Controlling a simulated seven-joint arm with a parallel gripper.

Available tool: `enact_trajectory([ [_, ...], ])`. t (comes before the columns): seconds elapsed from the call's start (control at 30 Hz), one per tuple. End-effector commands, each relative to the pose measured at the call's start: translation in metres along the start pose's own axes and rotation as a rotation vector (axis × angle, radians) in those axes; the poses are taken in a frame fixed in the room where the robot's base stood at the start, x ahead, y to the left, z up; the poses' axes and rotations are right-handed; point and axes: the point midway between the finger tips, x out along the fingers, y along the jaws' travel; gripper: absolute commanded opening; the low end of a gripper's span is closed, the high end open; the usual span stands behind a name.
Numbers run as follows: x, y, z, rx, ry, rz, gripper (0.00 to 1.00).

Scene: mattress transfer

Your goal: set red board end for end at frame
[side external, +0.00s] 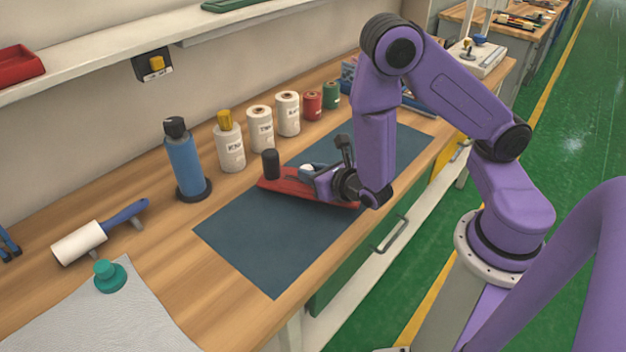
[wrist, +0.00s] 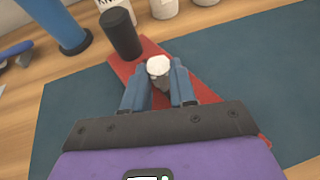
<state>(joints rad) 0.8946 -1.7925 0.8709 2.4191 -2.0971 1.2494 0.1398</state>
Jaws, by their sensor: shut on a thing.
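The red board (side external: 285,187) is at the dark blue mat (side external: 270,240), slanting from upper left to lower right; I cannot tell whether it touches the mat. It also shows in the wrist view (wrist: 150,50), running under my gripper. A black cylinder (side external: 270,163) stands upright at its far left end. My gripper (side external: 318,180) is low over the board. In the wrist view its blue fingers (wrist: 159,72) are on either side of a white-topped knob (wrist: 158,66) on the board and are shut on it. My gripper hides part of the board. I cannot pick out a frame.
Behind the mat stand a blue bottle (side external: 183,160), a yellow-capped bottle (side external: 229,145) and several thread spools (side external: 288,114). A lint roller (side external: 98,232) and a teal knob (side external: 109,275) on grey cloth lie at left. The mat's near-left part is clear. A shelf (side external: 200,30) runs above.

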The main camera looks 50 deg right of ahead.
Motion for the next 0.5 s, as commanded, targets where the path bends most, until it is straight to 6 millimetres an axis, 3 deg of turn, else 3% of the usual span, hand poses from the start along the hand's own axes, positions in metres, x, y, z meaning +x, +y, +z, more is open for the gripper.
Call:
enact_trajectory([
  [0.2,0.008,0.000,-0.018,0.000,-0.003,0.001,0.00],
  [0.5,0.008,0.001,-0.020,0.001,-0.003,0.001,0.00],
])
